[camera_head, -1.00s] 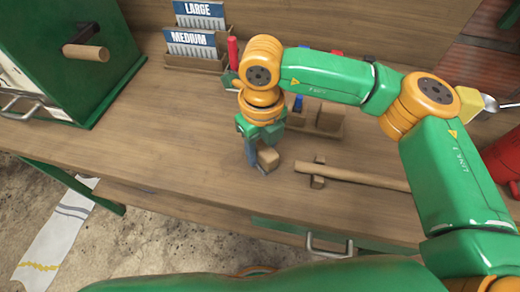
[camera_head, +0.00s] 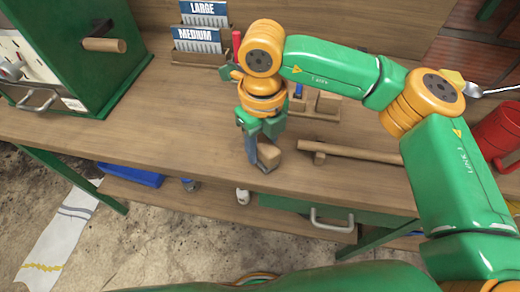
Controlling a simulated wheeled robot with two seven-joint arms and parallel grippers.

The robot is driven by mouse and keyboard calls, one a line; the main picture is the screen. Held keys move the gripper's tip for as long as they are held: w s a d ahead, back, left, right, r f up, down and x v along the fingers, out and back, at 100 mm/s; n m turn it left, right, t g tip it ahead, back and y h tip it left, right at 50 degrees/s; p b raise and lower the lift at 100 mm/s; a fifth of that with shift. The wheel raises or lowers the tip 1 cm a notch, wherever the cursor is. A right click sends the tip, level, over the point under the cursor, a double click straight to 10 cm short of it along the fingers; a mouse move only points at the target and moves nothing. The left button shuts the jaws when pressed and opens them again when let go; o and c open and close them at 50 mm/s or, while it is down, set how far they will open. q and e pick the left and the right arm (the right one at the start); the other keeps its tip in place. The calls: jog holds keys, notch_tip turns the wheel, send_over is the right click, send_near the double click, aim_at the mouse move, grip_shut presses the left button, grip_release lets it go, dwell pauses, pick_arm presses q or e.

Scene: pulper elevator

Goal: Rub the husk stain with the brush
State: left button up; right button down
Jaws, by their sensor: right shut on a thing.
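My right gripper (camera_head: 262,160) is low over the front part of the wooden bench (camera_head: 175,125). It is shut on a small tan wooden block (camera_head: 272,157), which seems to be the brush. Its bristles are hidden, and I cannot tell whether it touches the bench top. I cannot make out the husk stain in this view; my right arm covers part of the bench. My left gripper is not in view.
A wooden mallet (camera_head: 350,152) lies right of the gripper. A card rack (camera_head: 200,45) and small wooden holders stand behind. A green cabinet (camera_head: 75,40) with a crank is at the left, a red bucket (camera_head: 498,135) at the right. The bench left of the gripper is clear.

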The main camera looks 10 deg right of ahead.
jog(key=shift+w+r+p, duration=0.2)
jog(key=shift+r+p, duration=0.3)
jog(key=shift+r, duration=0.45)
jog(key=shift+s+r+p, duration=0.1)
jog(key=shift+r+p, duration=0.95)
jog(key=shift+r, duration=0.65)
